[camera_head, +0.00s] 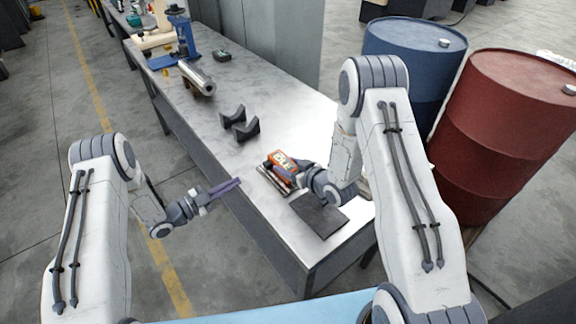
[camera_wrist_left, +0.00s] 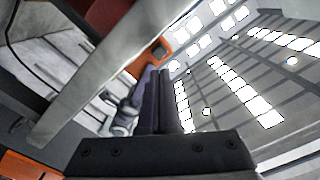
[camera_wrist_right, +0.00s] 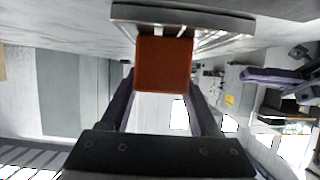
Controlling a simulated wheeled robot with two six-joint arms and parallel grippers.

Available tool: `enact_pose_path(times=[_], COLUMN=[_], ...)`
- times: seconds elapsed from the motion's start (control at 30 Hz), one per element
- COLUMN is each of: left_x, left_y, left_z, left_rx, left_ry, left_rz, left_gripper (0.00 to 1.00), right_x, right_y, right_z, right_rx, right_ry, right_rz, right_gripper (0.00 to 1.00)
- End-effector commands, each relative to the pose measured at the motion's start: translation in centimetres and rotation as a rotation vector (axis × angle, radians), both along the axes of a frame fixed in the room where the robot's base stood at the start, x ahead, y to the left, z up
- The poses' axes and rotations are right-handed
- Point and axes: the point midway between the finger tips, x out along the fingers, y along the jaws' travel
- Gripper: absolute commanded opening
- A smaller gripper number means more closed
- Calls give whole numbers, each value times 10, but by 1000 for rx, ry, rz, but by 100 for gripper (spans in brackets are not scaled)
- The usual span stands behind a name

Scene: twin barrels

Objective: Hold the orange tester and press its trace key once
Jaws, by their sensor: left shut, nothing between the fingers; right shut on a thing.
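The orange tester (camera_head: 283,163) is at the near part of the metal table, with white lettering on its face. My right gripper (camera_head: 298,174) is shut on it from the right. In the right wrist view the tester's orange-brown side (camera_wrist_right: 164,64) sits between the two fingers. A silver metal piece (camera_head: 273,180) lies right beside it. The trace key cannot be made out. My left gripper (camera_head: 238,183) is shut and empty, its tips by the table's left edge, left of the tester. In the left wrist view its fingers (camera_wrist_left: 160,85) are together, and an orange part (camera_wrist_left: 157,54) shows behind them.
A dark mat (camera_head: 319,215) lies at the table's near end. Black V-shaped blocks (camera_head: 240,123), a metal cylinder (camera_head: 197,78) and a blue stand (camera_head: 183,42) are further back. A blue barrel (camera_head: 412,65) and a red barrel (camera_head: 500,125) stand to the right.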

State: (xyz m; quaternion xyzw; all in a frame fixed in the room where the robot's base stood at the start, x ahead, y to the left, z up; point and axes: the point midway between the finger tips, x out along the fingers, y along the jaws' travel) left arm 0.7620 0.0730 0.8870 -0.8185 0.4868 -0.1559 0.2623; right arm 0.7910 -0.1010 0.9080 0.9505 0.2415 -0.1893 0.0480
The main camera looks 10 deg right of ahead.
Motion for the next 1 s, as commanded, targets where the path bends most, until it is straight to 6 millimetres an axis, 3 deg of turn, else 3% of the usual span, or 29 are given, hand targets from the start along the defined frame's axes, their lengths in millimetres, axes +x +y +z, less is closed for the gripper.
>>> enact_pose_path(times=[0.67,1.0], left_x=[2,12], left_y=[-4,-26], left_z=[2,9], left_rx=[-9,-52], left_ry=[6,82], left_rz=[22,359], left_gripper=[0,0], right_x=[1,1], right_y=[0,0], right_z=[1,1], right_rx=[1,1], right_ry=[-3,-3], right_rz=[0,0], right_gripper=[0,0])
